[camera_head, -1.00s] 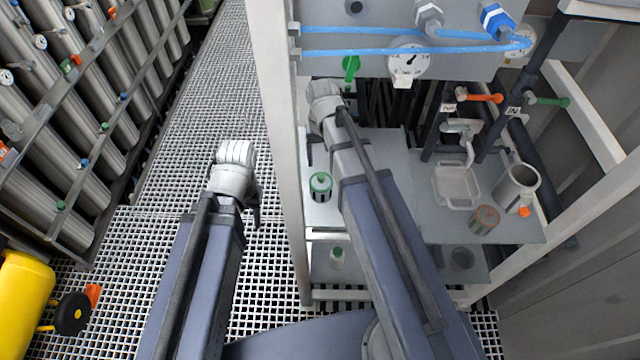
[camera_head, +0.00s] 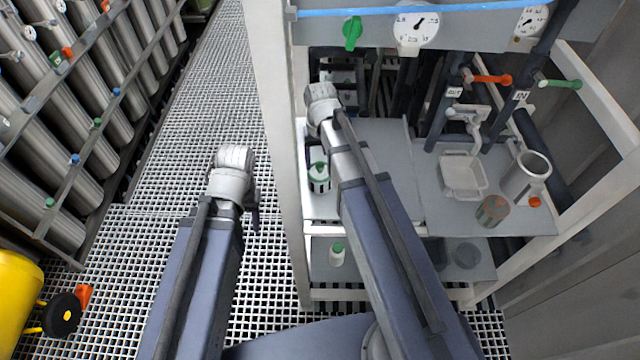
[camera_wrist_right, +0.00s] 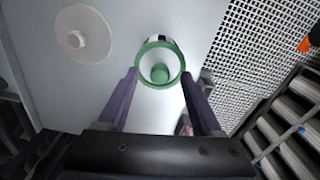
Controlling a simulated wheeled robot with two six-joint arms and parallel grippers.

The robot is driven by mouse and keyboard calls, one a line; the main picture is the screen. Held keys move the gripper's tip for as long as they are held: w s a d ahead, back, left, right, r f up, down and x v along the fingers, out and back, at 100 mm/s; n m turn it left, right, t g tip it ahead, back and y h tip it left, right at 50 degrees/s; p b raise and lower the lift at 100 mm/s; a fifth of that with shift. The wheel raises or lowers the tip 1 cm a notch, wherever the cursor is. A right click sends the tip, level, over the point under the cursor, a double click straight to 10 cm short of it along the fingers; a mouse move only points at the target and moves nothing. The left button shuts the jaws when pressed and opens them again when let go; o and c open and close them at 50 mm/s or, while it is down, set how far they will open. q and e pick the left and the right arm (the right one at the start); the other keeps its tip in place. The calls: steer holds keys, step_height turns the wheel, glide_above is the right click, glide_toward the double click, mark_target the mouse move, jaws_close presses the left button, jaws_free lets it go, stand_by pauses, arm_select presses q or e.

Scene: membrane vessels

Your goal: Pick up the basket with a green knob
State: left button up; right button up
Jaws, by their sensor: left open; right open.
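A small white and dark basket with a green rim and green knob (camera_head: 319,178) stands on the rack's grey shelf, just left of my right arm. In the right wrist view, the basket (camera_wrist_right: 160,66) is seen from above, with its round green knob inside the green ring. My right gripper (camera_wrist_right: 160,78) is open, its two fingers reaching to either side of the basket; I cannot tell whether they touch it. In the head view the right fingers are mostly hidden by the arm. My left gripper (camera_head: 254,212) is open and empty over the floor grating, left of the rack.
A white disc-like object (camera_wrist_right: 82,34) lies on the shelf near the basket. A green-capped bottle (camera_head: 337,254) is below. A white rack post (camera_head: 277,150) separates my arms.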

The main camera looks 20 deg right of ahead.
steer(key=shift+f, duration=0.55)
steer(key=shift+r, duration=0.1)
jaws_close()
stand_by(0.9)
